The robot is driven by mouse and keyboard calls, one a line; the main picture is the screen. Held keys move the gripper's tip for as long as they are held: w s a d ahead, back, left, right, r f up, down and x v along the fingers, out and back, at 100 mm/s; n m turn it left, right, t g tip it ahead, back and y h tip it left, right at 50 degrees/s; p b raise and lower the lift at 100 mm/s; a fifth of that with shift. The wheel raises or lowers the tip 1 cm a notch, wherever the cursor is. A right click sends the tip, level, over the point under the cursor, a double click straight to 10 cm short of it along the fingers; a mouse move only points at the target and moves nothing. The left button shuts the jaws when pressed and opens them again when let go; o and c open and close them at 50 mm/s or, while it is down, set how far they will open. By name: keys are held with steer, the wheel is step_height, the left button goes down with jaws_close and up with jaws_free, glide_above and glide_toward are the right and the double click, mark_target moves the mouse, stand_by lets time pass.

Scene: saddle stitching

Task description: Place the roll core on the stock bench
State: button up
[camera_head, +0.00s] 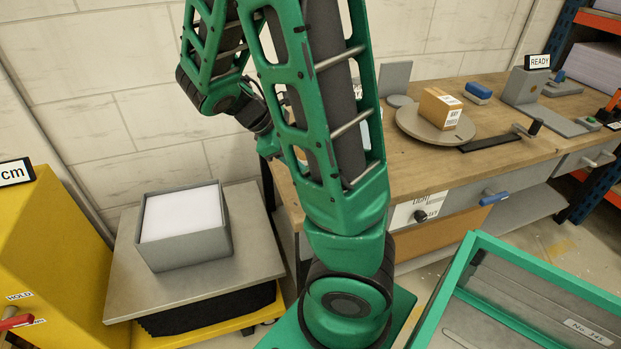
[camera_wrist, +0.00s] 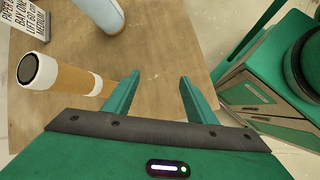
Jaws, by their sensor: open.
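My gripper (camera_wrist: 158,88) is open in the wrist view, with nothing between its fingers. A brown tube with white end bands and a dark end (camera_wrist: 70,78), which looks like the roll core, is left of the left finger and apart from it. It seems to stand upright on a wooden top (camera_wrist: 150,50).
A pale cylinder (camera_wrist: 101,14) and a printed sign (camera_wrist: 27,32) stand near the tube. The bench bears a turntable (camera_head: 405,125) with a cardboard box (camera_head: 438,108). A grey bin of paper (camera_head: 190,250) stands at left. A green-framed case (camera_head: 455,275) is at front right.

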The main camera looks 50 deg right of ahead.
steer(key=s+a+r+m+t+y, duration=0.3)
steer(key=s+a+r+m+y, duration=0.2)
steer(key=s+a+m, duration=0.5)
steer(key=s+m+y, duration=0.1)
steer(key=m, duration=0.1)
steer(key=shift+s+r+m+t+y, duration=0.15)
steer(key=shift+s+m+t+y, duration=0.15)
steer(key=shift+s+m, duration=0.1)
